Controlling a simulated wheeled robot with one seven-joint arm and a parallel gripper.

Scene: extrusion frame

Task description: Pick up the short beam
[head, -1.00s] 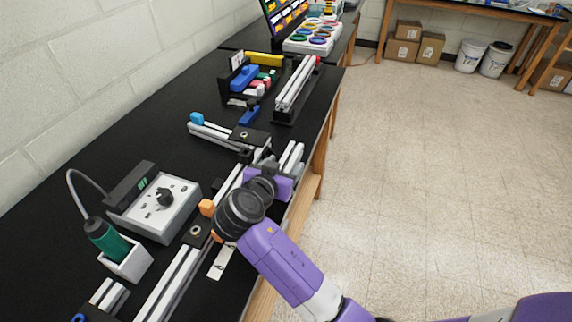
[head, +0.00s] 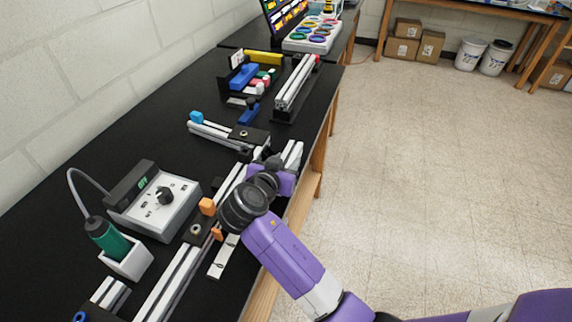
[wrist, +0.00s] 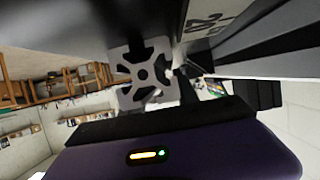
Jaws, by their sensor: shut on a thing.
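The short beam (head: 293,153) is a light grey slotted extrusion, showing just past my purple gripper (head: 284,177) near the right edge of the black bench. In the wrist view its square slotted end face (wrist: 143,74) sits between the dark jaw pads, and my gripper (wrist: 150,88) is shut on it. My gripper and wrist hide most of the beam in the head view. I cannot tell whether it touches the bench or the frame below.
A long rail (head: 172,284) with an orange clip (head: 207,206) runs along the bench beside my wrist. A grey control box (head: 160,207) and a green-handled tool (head: 107,236) stand left. Another beam rests on a black stand (head: 296,84) farther back. Open floor lies right.

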